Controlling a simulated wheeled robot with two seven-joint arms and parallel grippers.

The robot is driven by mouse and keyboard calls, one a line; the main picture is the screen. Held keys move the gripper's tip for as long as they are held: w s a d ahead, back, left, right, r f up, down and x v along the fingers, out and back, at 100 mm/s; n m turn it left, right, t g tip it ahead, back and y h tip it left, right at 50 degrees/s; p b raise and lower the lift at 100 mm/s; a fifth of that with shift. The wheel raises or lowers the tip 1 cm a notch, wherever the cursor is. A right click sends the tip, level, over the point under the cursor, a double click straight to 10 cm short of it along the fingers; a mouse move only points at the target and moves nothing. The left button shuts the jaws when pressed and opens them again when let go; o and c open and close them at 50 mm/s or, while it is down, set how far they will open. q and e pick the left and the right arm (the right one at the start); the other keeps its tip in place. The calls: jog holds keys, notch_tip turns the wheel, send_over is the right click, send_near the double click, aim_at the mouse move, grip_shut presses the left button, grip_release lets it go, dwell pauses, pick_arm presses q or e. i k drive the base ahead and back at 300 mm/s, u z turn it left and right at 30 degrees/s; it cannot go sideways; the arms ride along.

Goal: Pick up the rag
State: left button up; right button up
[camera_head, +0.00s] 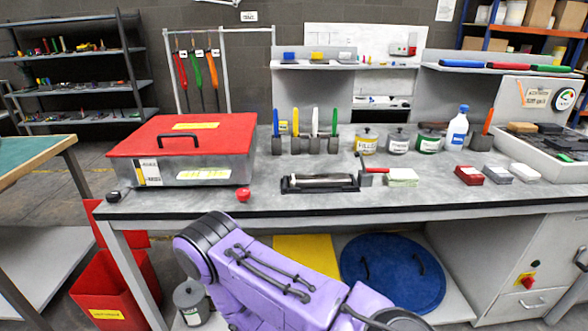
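No single item is clearly marked as the rag. A small white folded stack (402,177), which may be cloth, lies on the grey workbench (300,203) right of the black tray. A dark red stack (470,176), a grey-white stack (497,175) and another pale stack (524,172) lie further right; I cannot tell whether they are cloths or pads. A purple arm of mine crosses the lower middle, below and in front of the bench edge. Neither gripper is in view.
A red-lidded metal box (185,150) fills the bench's left. A black tray with a roller (320,182) sits mid-bench. Cans (398,141) and a white-blue bottle (457,128) stand behind the stacks. A red bin (115,290) and a blue round lid (392,272) are below bench height.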

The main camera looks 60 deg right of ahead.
aim_at(396, 178)
jog(key=u, duration=1)
jog(key=k, duration=1.7)
jog(key=z, duration=1.6)
